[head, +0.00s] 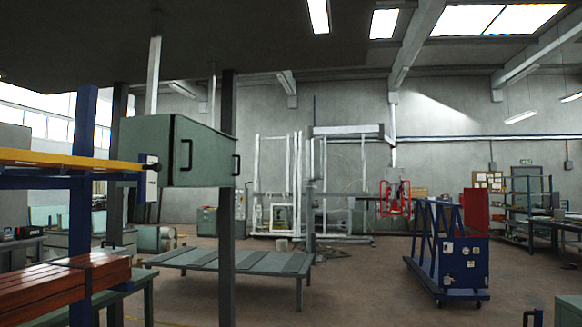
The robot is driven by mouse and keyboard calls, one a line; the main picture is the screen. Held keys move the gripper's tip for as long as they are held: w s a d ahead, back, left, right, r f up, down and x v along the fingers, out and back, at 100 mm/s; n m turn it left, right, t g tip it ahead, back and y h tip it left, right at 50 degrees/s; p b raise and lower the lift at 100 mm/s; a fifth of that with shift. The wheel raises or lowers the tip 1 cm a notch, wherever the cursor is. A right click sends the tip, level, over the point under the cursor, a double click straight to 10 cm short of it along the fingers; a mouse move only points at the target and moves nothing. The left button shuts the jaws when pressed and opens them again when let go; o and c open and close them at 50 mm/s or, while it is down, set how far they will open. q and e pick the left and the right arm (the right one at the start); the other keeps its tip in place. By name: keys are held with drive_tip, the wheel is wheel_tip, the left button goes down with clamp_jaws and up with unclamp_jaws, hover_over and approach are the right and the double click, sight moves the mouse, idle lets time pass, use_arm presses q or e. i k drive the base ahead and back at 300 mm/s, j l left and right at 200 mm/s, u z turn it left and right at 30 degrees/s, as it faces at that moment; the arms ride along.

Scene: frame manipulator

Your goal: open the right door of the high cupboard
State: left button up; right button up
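A grey-green high cupboard (205,150) hangs in the upper left of the head view, held up near the dark overhead panel. It is seen at an angle, with a plain face on the left and a longer face on the right. One black bar handle (187,155) is near the left end of the longer face. Another black handle (237,165) is at its right end. I see no inside of the cupboard and no clear gap at a door, so I cannot tell how its doors stand. Neither of my grippers is in view.
A dark post (227,260) stands just below the cupboard. A yellow beam (70,162) on a blue upright (83,220) is at the left. A low slatted table (270,262) stands behind. A blue wheeled frame (450,265) is at the right. Floor between is clear.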

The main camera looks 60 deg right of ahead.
sight(224, 159)
drive_tip(key=z, duration=1.55)
drive_tip(key=i+l+z, duration=0.15)
drive_tip(key=i, duration=0.15)
drive_tip(key=i+l+z, duration=0.25)
drive_tip(key=i, duration=0.85)
drive_tip(key=i+z, duration=0.3)
drive_tip(key=i, duration=0.85)
drive_tip(key=i+u, duration=0.1)
drive_tip(key=i, duration=0.4)
drive_tip(key=i+l+u, duration=0.15)
drive_tip(key=i, duration=0.35)
drive_tip(key=i+l+u, duration=0.1)
drive_tip(key=i, duration=0.4)
drive_tip(key=i+l+u, duration=0.1)
drive_tip(key=i+l, duration=0.15)
drive_tip(key=i, duration=0.25)
